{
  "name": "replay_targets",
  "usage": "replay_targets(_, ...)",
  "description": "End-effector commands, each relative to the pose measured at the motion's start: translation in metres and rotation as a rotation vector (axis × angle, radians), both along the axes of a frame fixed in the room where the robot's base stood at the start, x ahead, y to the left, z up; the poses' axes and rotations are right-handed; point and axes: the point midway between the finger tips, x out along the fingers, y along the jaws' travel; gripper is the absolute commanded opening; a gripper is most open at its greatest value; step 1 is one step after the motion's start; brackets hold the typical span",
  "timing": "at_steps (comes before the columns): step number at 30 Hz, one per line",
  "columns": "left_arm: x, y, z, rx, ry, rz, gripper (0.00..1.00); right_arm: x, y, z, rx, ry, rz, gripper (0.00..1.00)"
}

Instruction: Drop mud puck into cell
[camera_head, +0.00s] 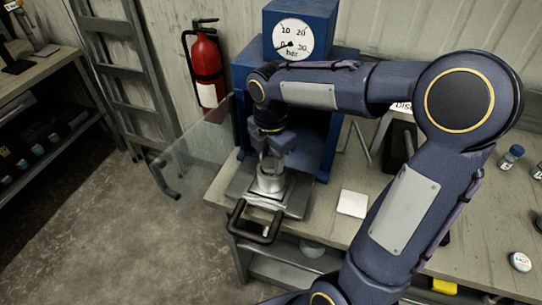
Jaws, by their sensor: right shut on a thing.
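My right gripper (270,168) points down inside the blue press, directly over the cell (269,185), a short silvery metal cylinder on a grey plate. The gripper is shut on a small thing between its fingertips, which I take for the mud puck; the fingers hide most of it. Its fingertips are at the cell's top; I cannot tell whether they touch its rim. The cell's inside is hidden. My left gripper is not in view.
The blue press (312,135) with a round dial (291,40) stands around the cell. A clear guard (195,140) swings out left and a black handle (254,222) juts out in front. A white square (352,203) lies on the bench (330,228). Small jars stand at right.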

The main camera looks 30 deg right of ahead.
Motion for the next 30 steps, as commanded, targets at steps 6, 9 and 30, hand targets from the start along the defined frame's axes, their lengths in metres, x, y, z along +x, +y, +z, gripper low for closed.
replay_targets(6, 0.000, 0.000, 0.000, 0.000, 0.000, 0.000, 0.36, 0.000, 0.000, 0.000, 0.000, 0.000, 0.000, 0.19)
replay_targets(9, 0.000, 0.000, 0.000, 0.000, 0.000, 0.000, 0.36, 0.000, 0.000, 0.000, 0.000, 0.000, 0.000, 0.53)
replay_targets(30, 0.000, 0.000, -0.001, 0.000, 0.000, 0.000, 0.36, 0.001, 0.000, 0.045, 0.000, -0.005, -0.001, 0.67)
